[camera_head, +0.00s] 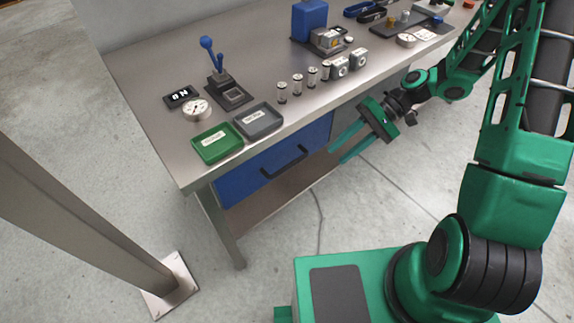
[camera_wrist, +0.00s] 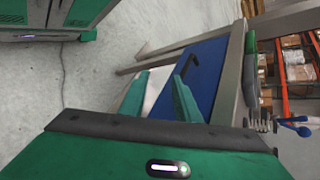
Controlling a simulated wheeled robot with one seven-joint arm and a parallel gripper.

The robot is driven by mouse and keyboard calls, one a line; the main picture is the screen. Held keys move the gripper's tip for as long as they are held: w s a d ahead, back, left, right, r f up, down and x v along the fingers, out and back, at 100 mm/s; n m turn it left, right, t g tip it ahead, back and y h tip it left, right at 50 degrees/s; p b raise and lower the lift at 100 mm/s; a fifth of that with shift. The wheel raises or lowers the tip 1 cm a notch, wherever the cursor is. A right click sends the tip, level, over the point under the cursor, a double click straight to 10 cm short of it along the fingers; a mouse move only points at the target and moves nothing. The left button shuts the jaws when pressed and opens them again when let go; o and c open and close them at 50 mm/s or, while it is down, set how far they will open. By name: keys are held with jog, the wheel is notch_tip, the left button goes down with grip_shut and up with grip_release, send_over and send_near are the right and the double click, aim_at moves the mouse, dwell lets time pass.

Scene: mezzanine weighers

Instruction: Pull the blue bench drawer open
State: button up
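The blue bench drawer (camera_head: 240,186) is under the metal bench top, its front face flush with the bench frame, so it looks shut. A black bar handle (camera_head: 284,163) sits across its front. In the wrist view the drawer (camera_wrist: 207,58) is ahead, with its handle (camera_wrist: 192,67) just beyond the fingertips. My gripper (camera_head: 332,156) is in front of the bench, to the right of the handle and apart from it. Its two green fingers are spread, also in the wrist view (camera_wrist: 160,85), with nothing between them.
A lower shelf (camera_head: 262,207) runs below the drawer. A grey post (camera_head: 85,215) stands at the left.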

aim_at(294, 164)
jog(key=a+f+y, duration=0.1)
jog(key=a, duration=0.4)
jog(key=a+f+y, duration=0.2)
jog(key=a, duration=0.3)
jog(key=s+a+f+m+y, duration=0.1)
jog(key=a+y, duration=0.1)
jog(key=a, duration=0.4)
jog(key=shift+s+f, duration=0.1)
jog(key=shift+f, duration=0.3)
grip_shut()
